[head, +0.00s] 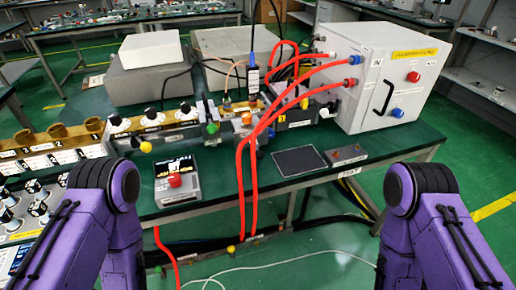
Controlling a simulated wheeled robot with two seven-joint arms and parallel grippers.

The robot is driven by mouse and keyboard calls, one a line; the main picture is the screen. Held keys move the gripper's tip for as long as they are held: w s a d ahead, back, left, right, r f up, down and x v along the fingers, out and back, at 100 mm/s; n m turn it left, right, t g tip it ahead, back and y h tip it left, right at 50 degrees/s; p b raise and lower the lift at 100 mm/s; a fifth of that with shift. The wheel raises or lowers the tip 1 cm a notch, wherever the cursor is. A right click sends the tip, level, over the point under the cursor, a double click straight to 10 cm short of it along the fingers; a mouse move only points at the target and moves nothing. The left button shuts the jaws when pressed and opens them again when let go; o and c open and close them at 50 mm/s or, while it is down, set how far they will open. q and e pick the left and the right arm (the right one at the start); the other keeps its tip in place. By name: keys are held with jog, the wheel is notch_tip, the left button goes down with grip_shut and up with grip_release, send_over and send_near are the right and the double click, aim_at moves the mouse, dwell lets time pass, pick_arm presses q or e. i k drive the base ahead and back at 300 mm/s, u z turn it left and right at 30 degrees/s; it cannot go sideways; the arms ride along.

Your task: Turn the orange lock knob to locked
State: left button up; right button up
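A small orange knob (247,118) sits near the middle of the bench, on the row of gold and grey parts, just left of the red hoses. It is small in view, and I cannot tell which way it is turned. My purple left arm stands at the lower left and my purple right arm at the lower right. Both show only arm links and black joints, well apart from the knob. Neither gripper shows in the head view.
Red hoses (240,180) loop from the white cabinet (370,75) past the knob and over the bench's front edge. A box with a red button (175,180) and a dark pad (299,161) lie in front. Grey boxes (150,78) stand behind.

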aim_at(246, 117)
jog(key=z, duration=0.45)
jog(key=k, duration=1.15)
jog(key=z, duration=1.2)
jog(key=i, duration=0.7)
jog(key=u, duration=0.65)
jog(key=i, duration=0.45)
jog(key=u, duration=0.55)
